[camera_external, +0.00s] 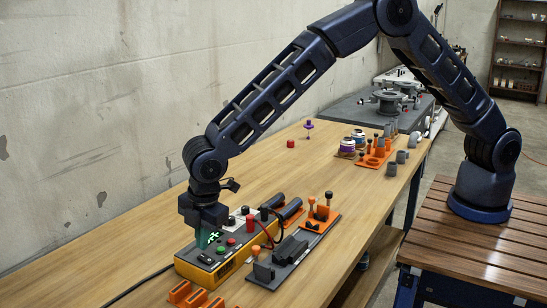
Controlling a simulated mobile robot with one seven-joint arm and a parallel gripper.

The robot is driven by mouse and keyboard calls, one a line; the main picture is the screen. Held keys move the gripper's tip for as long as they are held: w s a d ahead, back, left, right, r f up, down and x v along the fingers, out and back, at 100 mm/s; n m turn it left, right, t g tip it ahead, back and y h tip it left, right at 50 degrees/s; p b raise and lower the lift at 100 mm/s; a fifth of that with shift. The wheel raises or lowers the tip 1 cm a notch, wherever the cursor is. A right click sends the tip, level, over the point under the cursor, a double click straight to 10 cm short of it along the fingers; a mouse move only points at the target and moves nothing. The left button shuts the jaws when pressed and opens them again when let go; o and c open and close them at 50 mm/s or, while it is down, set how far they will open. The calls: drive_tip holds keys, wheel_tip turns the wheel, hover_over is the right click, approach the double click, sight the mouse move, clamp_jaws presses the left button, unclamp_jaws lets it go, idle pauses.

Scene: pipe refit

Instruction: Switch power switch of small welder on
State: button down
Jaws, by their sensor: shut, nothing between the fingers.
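The small welder (229,268) is a yellow box with a grey top panel, standing on the workbench. Its panel carries a lit green display (213,235), a green button (221,250), a red button (231,242) and several dark knobs. A small black switch-like part (205,259) sits near the panel's front left end; I cannot tell its position. My gripper (204,243) points down over the left part of the panel, close above it. It is shut with nothing in it. The fingertips are small and hard to make out, so I cannot tell if they touch the panel.
A grey fixture plate (290,262) with orange and black parts lies right of the welder, joined by red and black cables. Orange blocks (187,294) lie in front. A black cable (140,284) runs left. Wood (255,177) is clear behind, near the wall.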

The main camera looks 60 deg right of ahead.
drive_tip(key=shift+w+f, duration=0.1)
drive_tip(key=shift+f, duration=0.95)
